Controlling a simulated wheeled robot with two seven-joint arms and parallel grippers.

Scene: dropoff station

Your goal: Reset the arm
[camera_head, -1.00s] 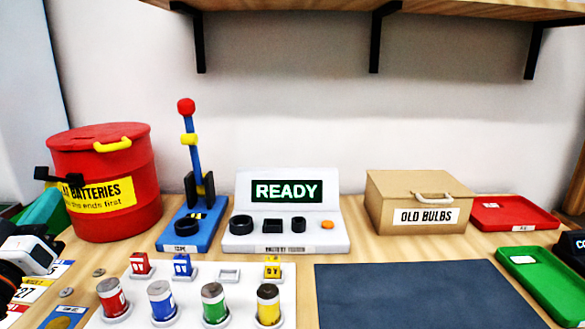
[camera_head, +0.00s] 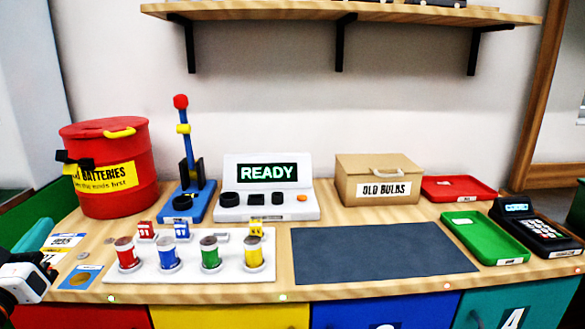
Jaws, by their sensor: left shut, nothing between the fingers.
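My left gripper (camera_head: 45,273) is at the lower left edge, a white and black shape partly cut off by the frame. It is shut with nothing in it. It is beside the left end of the wooden table (camera_head: 300,291), near the printed cards, and apart from the red batteries drum (camera_head: 140,178). My right gripper is not in view.
A white tray (camera_head: 190,282) holds several coloured cylinders. A blue lever stand (camera_head: 200,215), READY display (camera_head: 267,206), OLD BULBS box (camera_head: 378,171), red tray (camera_head: 458,187), green tray (camera_head: 485,238) and card terminal (camera_head: 535,230) stand around. The dark mat (camera_head: 380,250) is bare.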

